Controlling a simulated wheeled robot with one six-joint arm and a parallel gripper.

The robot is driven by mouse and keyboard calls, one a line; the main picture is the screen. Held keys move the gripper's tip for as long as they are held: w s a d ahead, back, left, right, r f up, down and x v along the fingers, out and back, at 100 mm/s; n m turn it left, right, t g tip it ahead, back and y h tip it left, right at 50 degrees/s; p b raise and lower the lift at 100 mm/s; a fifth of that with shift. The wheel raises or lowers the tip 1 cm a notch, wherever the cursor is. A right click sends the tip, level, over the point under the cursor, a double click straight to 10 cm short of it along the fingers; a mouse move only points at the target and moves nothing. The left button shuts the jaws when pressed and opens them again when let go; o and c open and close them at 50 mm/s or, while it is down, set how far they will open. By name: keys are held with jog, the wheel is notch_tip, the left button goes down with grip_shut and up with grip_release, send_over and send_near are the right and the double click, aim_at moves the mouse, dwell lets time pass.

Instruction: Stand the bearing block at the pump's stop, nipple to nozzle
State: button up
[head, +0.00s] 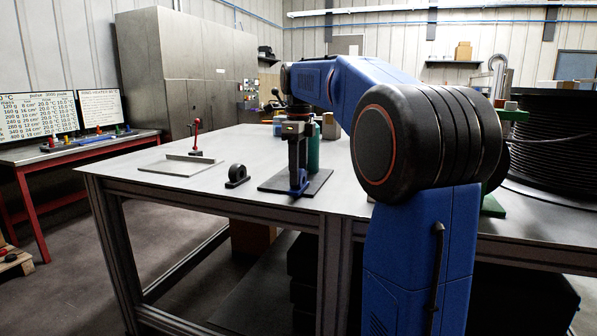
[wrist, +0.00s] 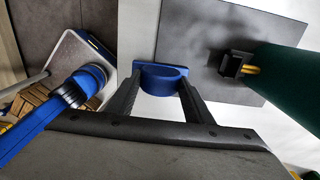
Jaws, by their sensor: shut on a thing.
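A blue bearing block with a ring-shaped top (wrist: 163,79) is between the two fingers of my gripper (head: 298,168). In the head view the blue block (head: 299,186) is low, at the front part of a dark plate (head: 277,184); I cannot tell whether it touches. A green cylinder (head: 314,147), which looks like the pump, stands behind my gripper. In the wrist view the green cylinder (wrist: 277,72) has a black square end piece (wrist: 236,65) with yellow on it, apart from the block. The block's nipple and the stop cannot be made out.
A black bearing block (head: 237,176) stands on the table left of the dark plate. Further left lies a grey plate (head: 172,167) with a low fence and a red upright tool (head: 196,136). The table's front edge is close. A black cable reel (head: 562,150) stands at right.

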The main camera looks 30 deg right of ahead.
jog(key=o, duration=1.6)
jog(key=shift+f, duration=0.1)
notch_tip(320, 180, up, 12)
jog(key=shift+s, duration=0.1)
